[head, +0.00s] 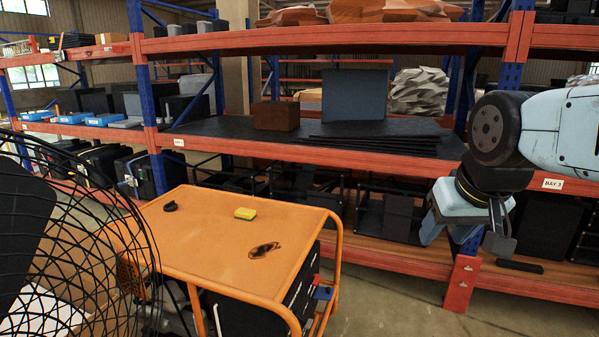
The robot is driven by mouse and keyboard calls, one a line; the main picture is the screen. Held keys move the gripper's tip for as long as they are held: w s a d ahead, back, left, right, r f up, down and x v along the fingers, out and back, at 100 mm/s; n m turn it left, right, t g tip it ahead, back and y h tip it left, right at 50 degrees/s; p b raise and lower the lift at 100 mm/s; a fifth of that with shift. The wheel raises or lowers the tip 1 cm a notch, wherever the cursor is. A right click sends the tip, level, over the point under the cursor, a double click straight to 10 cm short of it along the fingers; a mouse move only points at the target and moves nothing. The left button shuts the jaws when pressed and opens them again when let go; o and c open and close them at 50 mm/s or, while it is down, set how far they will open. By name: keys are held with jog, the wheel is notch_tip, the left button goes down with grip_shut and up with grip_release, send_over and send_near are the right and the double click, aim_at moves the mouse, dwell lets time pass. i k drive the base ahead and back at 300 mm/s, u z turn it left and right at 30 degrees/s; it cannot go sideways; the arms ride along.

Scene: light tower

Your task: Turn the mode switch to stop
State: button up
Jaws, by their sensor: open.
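An orange-framed machine (215,235) with a flat orange top stands in front of me. Small red and blue parts (323,293) show at its right side, seen edge-on. I cannot make out a mode switch or its position, since the machine's side faces turn away from this view. My gripper (465,238) hangs at the right, pointing down, clear of the machine and in front of the shelving. Its two fingers are apart and nothing shows between them.
A black wire fan guard (75,235) fills the left foreground. On the orange top lie a yellow sponge-like block (245,213), a black ring-like piece (170,206) and dark glasses (264,250). Orange-and-blue shelving (300,160) spans the back. Floor (400,300) between machine and shelving is clear.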

aim_at(317, 276)
jog(key=k, duration=1.3)
jog(key=z, duration=0.35)
jog(key=i, duration=0.8)
jog(key=z, duration=0.35)
jog(key=i, duration=1.1)
jog(key=u, duration=0.85)
jog(key=i, duration=0.75)
jog(key=u, duration=0.6)
jog(key=k, duration=0.8)
jog(key=u, duration=0.35)
jog(key=i, duration=0.2)
jog(key=z, duration=0.2)
